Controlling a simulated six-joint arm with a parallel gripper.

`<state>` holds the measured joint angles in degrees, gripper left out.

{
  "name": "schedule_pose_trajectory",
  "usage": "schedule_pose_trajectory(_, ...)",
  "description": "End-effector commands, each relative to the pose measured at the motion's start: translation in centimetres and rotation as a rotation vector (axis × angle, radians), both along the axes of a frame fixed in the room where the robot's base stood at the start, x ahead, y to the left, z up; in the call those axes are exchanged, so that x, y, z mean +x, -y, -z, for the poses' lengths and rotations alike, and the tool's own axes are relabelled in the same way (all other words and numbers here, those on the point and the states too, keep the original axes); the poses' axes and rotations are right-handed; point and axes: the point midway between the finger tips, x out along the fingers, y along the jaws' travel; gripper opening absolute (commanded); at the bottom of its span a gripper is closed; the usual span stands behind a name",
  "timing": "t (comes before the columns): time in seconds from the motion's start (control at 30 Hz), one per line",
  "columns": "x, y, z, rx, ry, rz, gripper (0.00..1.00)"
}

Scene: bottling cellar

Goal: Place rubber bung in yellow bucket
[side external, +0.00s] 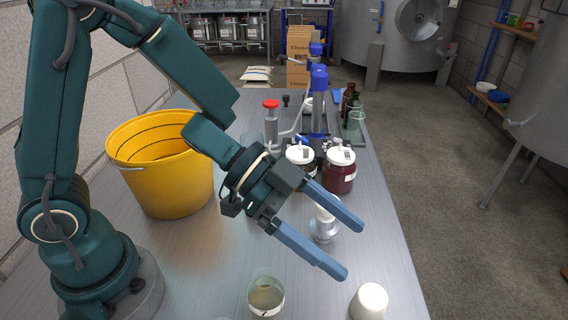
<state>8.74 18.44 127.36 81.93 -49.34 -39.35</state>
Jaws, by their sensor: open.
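The yellow bucket (172,190) stands upright on the left of the bench, its mouth open upward. Only its upper inner wall shows, so its bottom is hidden. A white, slightly tapered plug that looks like the rubber bung (369,302) stands near the front right of the bench. My gripper (352,251) is open, its two blue fingers pointing right and down. The bung is apart from the fingers, below and a little right of their tips in the picture. Nothing is seen held.
A white and grey fitting (324,222) stands behind the fingers, partly hidden. A glass beaker (266,295) with pale liquid is at the front. Jars with white lids (340,172), a blue-topped corker (318,105) and bottles stand farther back. The bench's right edge drops to the floor.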

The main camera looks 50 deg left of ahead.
Motion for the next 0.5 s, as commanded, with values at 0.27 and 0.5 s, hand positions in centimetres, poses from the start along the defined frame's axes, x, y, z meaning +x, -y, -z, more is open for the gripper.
schedule_pose_trajectory(0.27,0.3,-0.2,-1.8,0.005,0.013,-0.017,0.87)
schedule_pose_trajectory(0.5,5.8,-5.9,-5.6,0.116,0.194,-0.427,0.87)
